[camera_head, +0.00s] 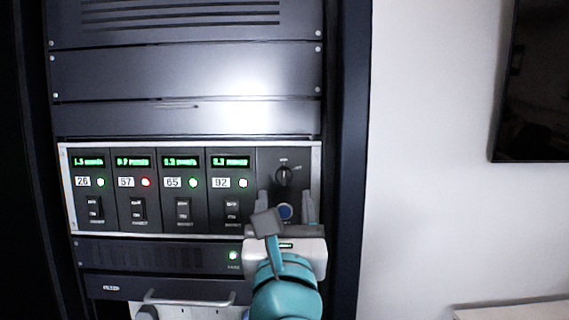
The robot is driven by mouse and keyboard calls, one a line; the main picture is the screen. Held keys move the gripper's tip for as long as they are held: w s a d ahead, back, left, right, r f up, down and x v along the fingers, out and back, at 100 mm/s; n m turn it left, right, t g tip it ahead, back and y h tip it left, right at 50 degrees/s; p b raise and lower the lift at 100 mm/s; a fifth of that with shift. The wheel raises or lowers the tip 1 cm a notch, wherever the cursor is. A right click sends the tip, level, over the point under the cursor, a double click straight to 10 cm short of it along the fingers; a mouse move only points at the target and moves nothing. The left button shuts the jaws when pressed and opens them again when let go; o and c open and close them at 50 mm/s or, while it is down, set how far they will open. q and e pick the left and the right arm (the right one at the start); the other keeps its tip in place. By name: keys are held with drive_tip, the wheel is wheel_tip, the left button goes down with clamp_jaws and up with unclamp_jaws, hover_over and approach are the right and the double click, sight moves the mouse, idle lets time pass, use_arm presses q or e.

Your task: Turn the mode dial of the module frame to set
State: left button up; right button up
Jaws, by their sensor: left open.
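The module frame (62,190) is a pale-rimmed unit in the rack, with several numbered modules side by side. Its mode dial (283,176) is a small black knob on the dark panel at the right end. Its pointer seems to point up, and small labels sit above it and to its upper right, too small to read surely. A round blue button (286,211) is below the dial. My left gripper (287,201) is open, with one finger on each side below the dial, not around it. It partly hides the lower panel.
The modules have green displays, rocker switches and lamps; the lamp of module 57 (145,182) is red, the others green. A lower unit (150,257) and a handle (190,298) are below. A dark screen (533,80) hangs on the white wall at right.

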sight(284, 179)
use_arm(q)
drive_tip(key=p+x, duration=0.2)
drive_tip(key=x, duration=0.4)
drive_tip(key=shift+w+f, duration=0.1)
clamp_jaws()
